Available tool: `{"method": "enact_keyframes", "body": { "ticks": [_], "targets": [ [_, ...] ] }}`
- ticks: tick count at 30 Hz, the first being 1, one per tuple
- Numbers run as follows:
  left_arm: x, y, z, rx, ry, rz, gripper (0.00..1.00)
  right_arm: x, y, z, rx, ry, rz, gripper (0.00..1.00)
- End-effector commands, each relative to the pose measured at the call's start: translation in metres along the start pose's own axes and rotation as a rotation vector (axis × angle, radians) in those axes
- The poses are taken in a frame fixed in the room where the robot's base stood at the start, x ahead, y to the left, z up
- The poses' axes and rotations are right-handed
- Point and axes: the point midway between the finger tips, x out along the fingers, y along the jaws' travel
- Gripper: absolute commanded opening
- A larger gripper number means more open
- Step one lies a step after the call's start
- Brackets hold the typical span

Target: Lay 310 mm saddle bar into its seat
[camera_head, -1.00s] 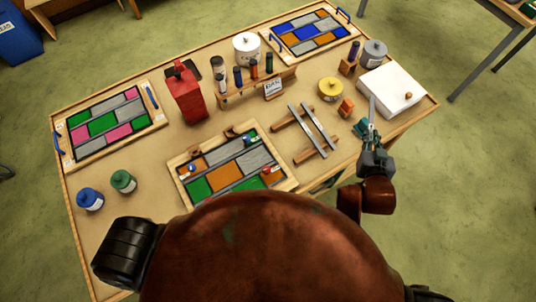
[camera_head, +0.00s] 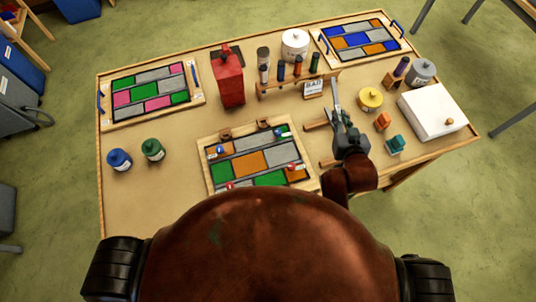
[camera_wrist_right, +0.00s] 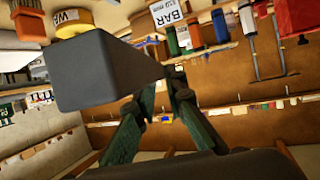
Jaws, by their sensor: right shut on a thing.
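My right gripper (camera_head: 343,118) is over the wooden rests (camera_head: 316,126) right of the middle panel, shut on a grey saddle bar. In the right wrist view the bar (camera_wrist_right: 105,75) is a large dark tapering shape close to the camera, its narrow end at the gripper's fingertips (camera_wrist_right: 178,85). The arm and gripper hide most of the rests, and I cannot tell whether another bar lies there. The leaded panel (camera_head: 249,162), with green, orange and grey panes, lies in a wooden frame left of the gripper. I cannot make out the seat. My left gripper is not in view.
Behind the gripper stand a card marked BAR (camera_head: 313,88), a rack of tubes (camera_head: 281,73) and a yellow tin (camera_head: 369,99). Orange (camera_head: 383,121) and teal (camera_head: 396,144) blocks and a white box (camera_head: 437,111) are at right. The bench between the left bottles and middle panel is clear.

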Motion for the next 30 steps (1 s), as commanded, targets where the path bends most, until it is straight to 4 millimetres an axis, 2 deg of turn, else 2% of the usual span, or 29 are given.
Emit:
{"method": "enact_keyframes", "body": {
  "ticks": [1, 3, 8, 12, 18, 24, 30],
  "targets": [
    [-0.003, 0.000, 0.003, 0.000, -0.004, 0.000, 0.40, -0.002, -0.012, -0.009, -0.025, 0.008, -0.044, 0.00],
    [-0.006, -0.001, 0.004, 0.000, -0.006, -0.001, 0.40, -0.003, -0.034, -0.013, -0.062, 0.008, -0.128, 0.00],
    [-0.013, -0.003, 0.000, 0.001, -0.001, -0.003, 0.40, -0.015, -0.092, -0.012, -0.153, 0.003, -0.345, 0.00],
    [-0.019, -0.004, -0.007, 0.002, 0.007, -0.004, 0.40, -0.033, -0.137, 0.003, -0.226, 0.001, -0.523, 0.00],
    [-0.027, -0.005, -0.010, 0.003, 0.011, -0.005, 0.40, -0.070, -0.186, 0.039, -0.319, -0.003, -0.755, 0.00],
    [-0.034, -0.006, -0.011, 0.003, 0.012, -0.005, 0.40, -0.109, -0.212, 0.077, -0.385, -0.002, -0.925, 0.00],
    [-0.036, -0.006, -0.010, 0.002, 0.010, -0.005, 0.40, -0.131, -0.220, 0.099, -0.416, 0.001, -1.004, 0.00]
  ]
}}
